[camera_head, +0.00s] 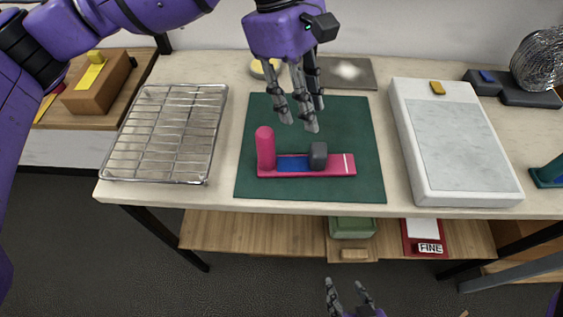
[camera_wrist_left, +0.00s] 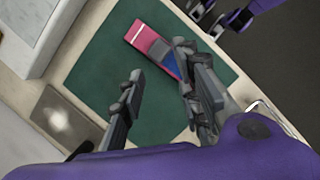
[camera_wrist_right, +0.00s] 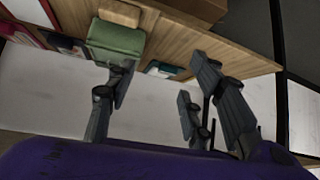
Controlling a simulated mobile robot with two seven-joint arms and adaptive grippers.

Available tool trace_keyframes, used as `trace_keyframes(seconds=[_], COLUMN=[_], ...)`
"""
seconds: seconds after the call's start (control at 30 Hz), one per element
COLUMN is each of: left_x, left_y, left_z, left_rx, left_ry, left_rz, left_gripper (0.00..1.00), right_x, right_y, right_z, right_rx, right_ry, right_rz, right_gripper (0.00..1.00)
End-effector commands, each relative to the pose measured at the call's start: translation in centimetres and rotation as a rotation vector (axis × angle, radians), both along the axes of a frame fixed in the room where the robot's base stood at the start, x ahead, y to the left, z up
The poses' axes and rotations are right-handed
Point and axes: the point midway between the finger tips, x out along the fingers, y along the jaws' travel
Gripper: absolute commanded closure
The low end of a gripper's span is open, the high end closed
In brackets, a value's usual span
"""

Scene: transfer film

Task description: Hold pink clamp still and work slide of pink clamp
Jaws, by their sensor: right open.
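The pink clamp (camera_head: 340,170) lies on the green mat (camera_head: 350,120). It has an upright pink post (camera_head: 265,148) at its left end, a blue strip along its base, and a dark grey slide block (camera_head: 318,153) right of the strip. My left gripper (camera_head: 300,123) is open and empty, fingers pointing down above the mat, behind the clamp. In the left wrist view the clamp (camera_wrist_left: 150,40) is partly hidden behind one finger. My right gripper (camera_head: 347,287) is open and empty, low in front of the table; its fingers show spread in the right wrist view (camera_wrist_right: 160,85).
A wire rack (camera_head: 165,130) lies left of the mat. A white slab (camera_head: 455,140) with a grey panel lies to its right. A grey plate (camera_head: 345,72) lies behind. Under the tabletop, a wooden shelf (camera_head: 280,230) holds a green box (camera_head: 352,227) and a sign reading FINE (camera_head: 430,248).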

Motion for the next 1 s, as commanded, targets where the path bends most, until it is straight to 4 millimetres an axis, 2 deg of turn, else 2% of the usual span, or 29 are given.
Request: trace_keyframes(seconds=[0.03,0.1,0.2,0.37,0.4,0.47,0.5,0.6,0.73,0.87,1.0], left_x=[0.0,0.0,0.0,0.0,0.0,0.0,0.0,0.0,0.0,0.0,0.0], left_y=[0.0,0.0,0.0,-0.1,-0.1,-0.1,-0.1,-0.1,-0.1,-0.1,-0.1], left_z=[0.0,0.0,0.0,0.0,0.0,0.0,0.0,0.0,0.0,0.0,0.0], left_rx=[-0.001,-0.001,-0.002,-0.002,-0.003,-0.003,-0.003,-0.003,-0.003,-0.003,-0.003], left_ry=[0.001,0.001,0.002,0.002,0.003,0.003,0.003,0.003,0.003,0.003,0.003], left_rz=[0.001,0.001,0.001,0.001,0.001,0.001,0.001,0.001,0.001,0.001,0.001], left_gripper=[0.69,0.69,0.69,0.69,0.69,0.69,0.69,0.69,0.69,0.69,0.69], right_x=[1.6,3.2,4.6,5.0,4.9,4.7,4.8,5.7,7.9,10.1,11.9], right_y=[2.3,5.6,10.2,17.3,18.8,20.7,21.6,22.3,21.3,19.6,18.1], right_z=[1.5,3.7,7.1,13.6,15.5,18.5,20.7,24.8,28.4,30.1,30.3], right_rx=[0.020,0.048,0.091,0.168,0.191,0.231,0.255,0.295,0.309,0.290,0.252], right_ry=[-0.053,-0.124,-0.231,-0.420,-0.473,-0.559,-0.621,-0.739,-0.833,-0.861,-0.830], right_rz=[0.067,0.160,0.296,0.498,0.539,0.584,0.594,0.556,0.437,0.304,0.197], right_gripper=[0.52,0.52,0.52,0.52,0.52,0.52,0.52,0.52,0.52,0.52,0.52])
